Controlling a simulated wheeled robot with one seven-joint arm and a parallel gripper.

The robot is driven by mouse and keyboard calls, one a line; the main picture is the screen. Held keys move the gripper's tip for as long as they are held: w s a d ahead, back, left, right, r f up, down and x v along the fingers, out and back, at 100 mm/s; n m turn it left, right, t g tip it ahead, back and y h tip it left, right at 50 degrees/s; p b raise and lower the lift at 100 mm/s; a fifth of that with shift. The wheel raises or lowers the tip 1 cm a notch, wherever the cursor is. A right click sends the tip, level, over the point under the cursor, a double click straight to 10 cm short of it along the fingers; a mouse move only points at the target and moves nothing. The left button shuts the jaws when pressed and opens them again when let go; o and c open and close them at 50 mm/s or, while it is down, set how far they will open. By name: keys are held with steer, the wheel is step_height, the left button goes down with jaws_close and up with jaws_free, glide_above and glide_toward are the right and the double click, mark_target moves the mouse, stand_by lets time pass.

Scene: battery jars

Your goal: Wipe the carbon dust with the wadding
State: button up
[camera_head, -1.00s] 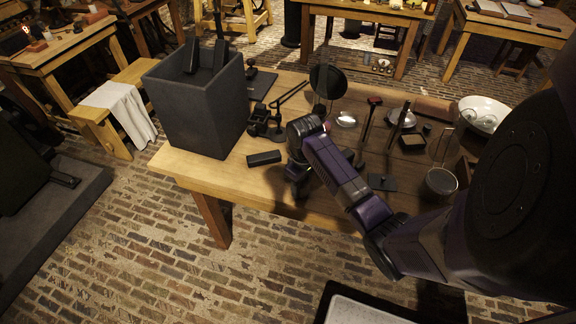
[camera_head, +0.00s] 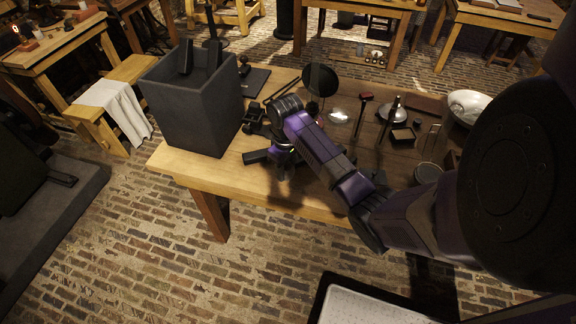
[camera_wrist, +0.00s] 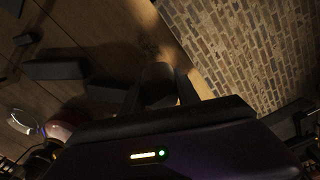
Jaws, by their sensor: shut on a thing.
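My gripper (camera_head: 284,172) is low over the front edge of the wooden table (camera_head: 185,168), to the right of the large dark bin. In the wrist view my gripper (camera_wrist: 160,88) has its two fingers closed on a small dark, rounded lump (camera_wrist: 157,86), which looks like the wadding. The lump is close to the tabletop; I cannot tell whether it touches. The wadding is hidden behind my arm in the head view. The carbon dust is not clearly distinguishable; the wood around the fingers is dark and shadowed.
A dark block (camera_head: 256,156) lies just left of my gripper, and it also shows in the wrist view (camera_wrist: 56,70). The tall grey bin (camera_head: 185,115) stands at the left. A round dark disc (camera_head: 320,79), tools and a pale bowl (camera_head: 467,105) stand behind and right.

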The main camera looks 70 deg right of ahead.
steer(key=shift+r, duration=0.9)
